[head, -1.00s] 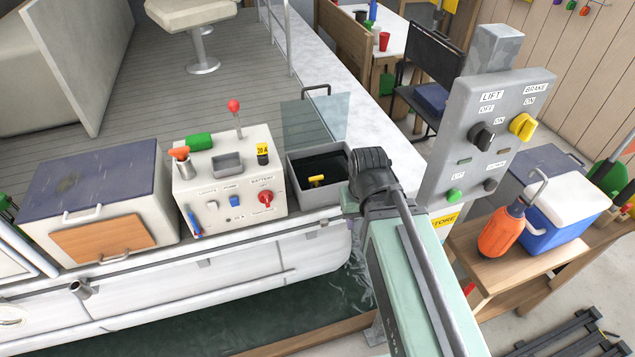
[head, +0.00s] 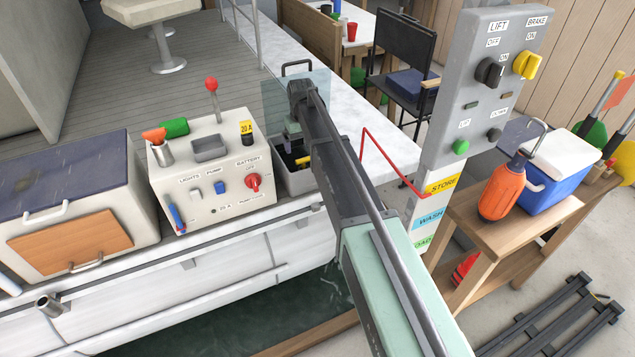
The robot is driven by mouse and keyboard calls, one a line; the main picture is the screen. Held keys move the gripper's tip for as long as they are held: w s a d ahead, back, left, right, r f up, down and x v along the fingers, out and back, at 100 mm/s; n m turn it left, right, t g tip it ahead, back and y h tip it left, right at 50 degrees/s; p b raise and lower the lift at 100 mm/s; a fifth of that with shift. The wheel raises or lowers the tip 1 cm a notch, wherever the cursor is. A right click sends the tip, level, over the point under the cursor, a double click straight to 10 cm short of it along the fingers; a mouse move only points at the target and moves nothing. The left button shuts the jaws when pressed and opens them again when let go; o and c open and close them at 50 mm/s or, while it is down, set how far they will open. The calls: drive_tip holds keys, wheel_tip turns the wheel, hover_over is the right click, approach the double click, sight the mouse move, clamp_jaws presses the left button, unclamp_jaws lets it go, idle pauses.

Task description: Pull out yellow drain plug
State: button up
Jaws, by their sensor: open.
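The yellow drain plug (head: 303,161) shows in the head view inside a grey open-topped box (head: 298,183) at the edge of the boat deck. My arm hides much of the box and part of the plug. My gripper (head: 291,147) is over the box, just above and left of the visible yellow part. It is small and partly hidden by my wrist, and I see nothing held in it. I cannot tell whether it touches the plug.
A white switch console (head: 205,190) with a red-knobbed lever stands close left of the box. A clear panel (head: 315,90) is behind it. The grey lift control post (head: 470,100) and a bench with an orange jug (head: 503,190) are on the right.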

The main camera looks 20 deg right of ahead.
sight(303, 163)
drive_tip(key=shift+w+a+r, duration=0.15)
drive_tip(key=shift+w, duration=0.4)
drive_tip(key=shift+s+n, duration=0.2)
drive_tip(key=shift+n, duration=0.1)
drive_tip(key=shift+d+f+b, duration=0.2)
drive_tip(key=shift+f+b, duration=0.1)
wheel_tip(303, 163, down, 8)
drive_tip(key=b, duration=0.8)
drive_tip(key=shift+f, duration=0.25)
drive_tip(key=shift+r, duration=0.1)
drive_tip(key=shift+c, duration=0.3)
drive_tip(key=c, duration=1.1)
drive_tip(key=shift+r+p, duration=2.1)
drive_tip(key=shift+r, duration=0.15)
